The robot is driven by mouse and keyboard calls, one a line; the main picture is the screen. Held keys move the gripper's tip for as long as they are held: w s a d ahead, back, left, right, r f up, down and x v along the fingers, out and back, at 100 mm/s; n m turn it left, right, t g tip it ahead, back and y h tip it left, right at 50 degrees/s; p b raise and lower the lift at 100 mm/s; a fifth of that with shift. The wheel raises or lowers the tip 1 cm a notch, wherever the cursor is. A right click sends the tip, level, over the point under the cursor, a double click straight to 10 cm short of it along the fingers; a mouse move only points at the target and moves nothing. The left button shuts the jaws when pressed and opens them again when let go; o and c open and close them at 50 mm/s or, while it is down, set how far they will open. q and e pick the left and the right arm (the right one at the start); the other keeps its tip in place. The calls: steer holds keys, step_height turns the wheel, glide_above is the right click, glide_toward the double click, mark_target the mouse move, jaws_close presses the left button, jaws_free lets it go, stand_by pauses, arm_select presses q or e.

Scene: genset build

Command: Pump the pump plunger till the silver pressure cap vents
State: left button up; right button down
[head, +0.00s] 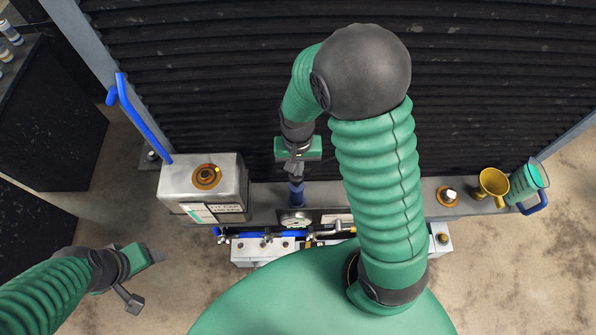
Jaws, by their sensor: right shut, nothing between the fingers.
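My right arm reaches over the middle of the head view, and its gripper (294,170) points down, shut and empty. It is just above a blue upright part (296,192) that looks like the pump plunger; I cannot tell if they touch. A round gauge (295,220) sits just below the plunger. A silver-topped cap (450,195) with a brass-coloured base sits on the ledge to the right; it may be the pressure cap. My left gripper (131,299) hangs at the lower left, away from the pump, and its jaw opening is unclear.
A metal tank (201,190) with a brass-ringed top and a label stands left of the pump. A blue bent handle (140,118) rises behind it. A brass cup (490,187) and a green jug (525,182) stand at the right. Blue piping (260,233) runs in front.

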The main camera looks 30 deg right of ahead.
steer(key=shift+a, duration=0.4)
steer(key=shift+a+f, duration=0.15)
steer(key=shift+a, duration=0.05)
steer(key=shift+d+f+b, duration=0.25)
steer(key=shift+f+b, duration=0.25)
steer(key=shift+f, duration=0.1)
steer(key=shift+d+f+b, duration=0.2)
steer(key=shift+f+b, duration=0.25)
steer(key=shift+f, duration=0.1)
steer(key=shift+f+b, duration=0.35)
steer(key=shift+f, duration=0.15)
steer(key=shift+a+r+p, duration=0.1)
steer(key=shift+r+p, duration=0.2)
step_height(320, 180, up, 3)
steer(key=p, duration=0.3)
steer(key=shift+a+r, duration=0.1)
steer(key=shift+r, duration=0.1)
arm_select(q)
steer(key=shift+a+r, duration=0.4)
steer(key=shift+r, duration=0.1)
arm_select(e)
steer(key=shift+f, duration=0.1)
arm_select(q)
steer(key=shift+f, duration=0.1)
arm_select(e)
steer(key=shift+f, duration=0.1)
